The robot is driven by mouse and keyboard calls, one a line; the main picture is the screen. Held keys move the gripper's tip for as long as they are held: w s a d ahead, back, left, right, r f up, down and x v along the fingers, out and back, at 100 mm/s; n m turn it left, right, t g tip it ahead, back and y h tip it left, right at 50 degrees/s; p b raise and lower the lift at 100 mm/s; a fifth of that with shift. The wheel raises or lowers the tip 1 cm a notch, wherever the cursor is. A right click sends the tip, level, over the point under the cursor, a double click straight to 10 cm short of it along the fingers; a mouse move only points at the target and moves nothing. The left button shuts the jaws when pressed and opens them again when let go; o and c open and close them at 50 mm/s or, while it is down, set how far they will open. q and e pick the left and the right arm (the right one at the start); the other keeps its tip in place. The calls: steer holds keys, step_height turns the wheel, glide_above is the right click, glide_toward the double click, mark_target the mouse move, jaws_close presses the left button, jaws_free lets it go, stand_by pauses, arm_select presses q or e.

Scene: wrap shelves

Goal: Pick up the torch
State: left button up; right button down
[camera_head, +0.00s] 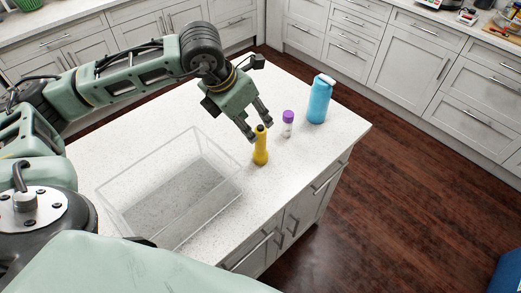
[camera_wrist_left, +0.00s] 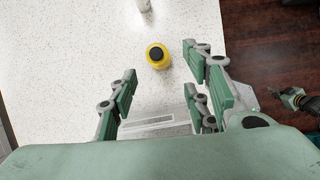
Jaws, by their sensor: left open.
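The torch (camera_head: 261,153) is yellow with a dark top and stands upright on the white island counter. It also shows in the left wrist view (camera_wrist_left: 157,57), seen from above, just beyond and between my finger tips. My left gripper (camera_head: 260,131) is open, pointing down, with its fingertips close to the torch's top in the head view. I cannot tell whether they touch it. A green and black part at the right of the left wrist view looks like my right gripper (camera_wrist_left: 297,99). It is too small to tell its state.
A clear open bin (camera_head: 172,190) stands on the counter (camera_head: 330,135) left of the torch. A small purple-capped bottle (camera_head: 288,124) and a blue bottle (camera_head: 319,99) stand to the torch's right. The counter's front edge is close to the torch. Cabinets line the back.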

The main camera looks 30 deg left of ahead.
mark_target(260, 139)
arm_select(q)
steer(key=x, duration=0.3)
steer(key=p+x, duration=0.1)
steer(key=x, duration=0.2)
steer(key=a+x, duration=0.1)
steer(key=x, duration=0.3)
steer(key=shift+s+f, duration=0.15)
steer(key=shift+f, duration=0.1)
steer(key=shift+d+f, duration=0.15)
steer(key=shift+f, duration=0.35)
steer(key=shift+c, duration=0.9)
steer(key=shift+w, duration=0.2)
jaws_close()
arm_select(e)
steer(key=shift+w+a+r, duration=0.1)
steer(key=shift+w+r, duration=0.1)
steer(key=shift+w, duration=0.05)
